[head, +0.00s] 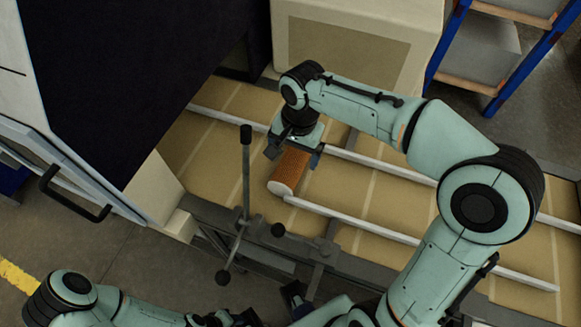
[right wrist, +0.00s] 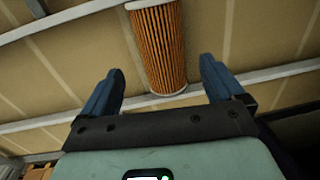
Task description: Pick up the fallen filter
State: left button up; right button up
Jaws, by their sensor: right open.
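The fallen filter (head: 290,168) is an orange pleated cylinder with pale end caps. It lies on its side on the tan belt, between two white rails in the head view. In the right wrist view the filter (right wrist: 158,48) runs lengthwise, its near end at a rail. My right gripper (head: 293,148) is just above the filter and partly covers its far end. In the right wrist view its blue fingers (right wrist: 162,66) are apart, one to each side of the filter, with visible gaps. My left gripper (head: 292,300) is partly visible at the bottom; its jaw state is unclear.
The tan belt (head: 375,205) has long white rails (head: 350,222) and is otherwise clear around the filter. A dark upright post with a lever (head: 246,175) stands at its front edge. A dark machine cover (head: 130,80) overhangs left. A blue rack (head: 445,45) stands at upper right.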

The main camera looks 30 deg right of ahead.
aim_at(291, 162)
jog(key=shift+w+a+f, duration=0.15)
jog(key=shift+f, duration=1.45)
jog(key=shift+w+a+f, duration=0.1)
jog(key=shift+a+f, duration=0.05)
jog(key=shift+f, duration=1.4)
jog(key=shift+c, duration=0.3)
jog(key=c, duration=1.1)
jog(key=shift+r, duration=0.1)
